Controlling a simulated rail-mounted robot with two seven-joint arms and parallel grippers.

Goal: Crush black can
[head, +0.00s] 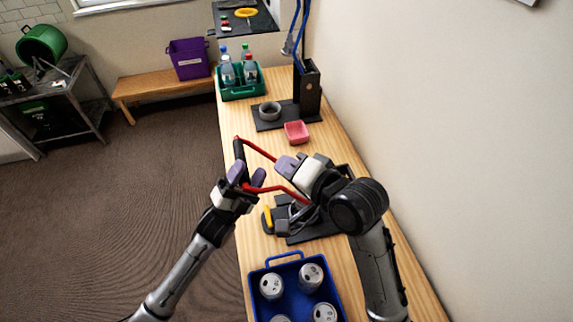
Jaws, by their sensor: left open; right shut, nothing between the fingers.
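A can press with a red U-shaped lever (272,189) and a black cross grip (239,150) stands on a black base (318,232) in the middle of the table. My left gripper (246,178) is open at the near end of the black grip; I cannot tell whether it touches. My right gripper (287,164) is shut and empty above the press, between the lever's arms. My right arm hides much of the press. I cannot make out a black can in it. Several silver-topped cans (310,277) stand in a blue crate (257,276) at the near end.
A pink tray (296,132), a grey ring (270,110) and a black post (307,88) with blue levers (302,30) stand farther along the table. A green crate (243,94) holds bottles. A wall closes the right side; open floor (120,190) lies left.

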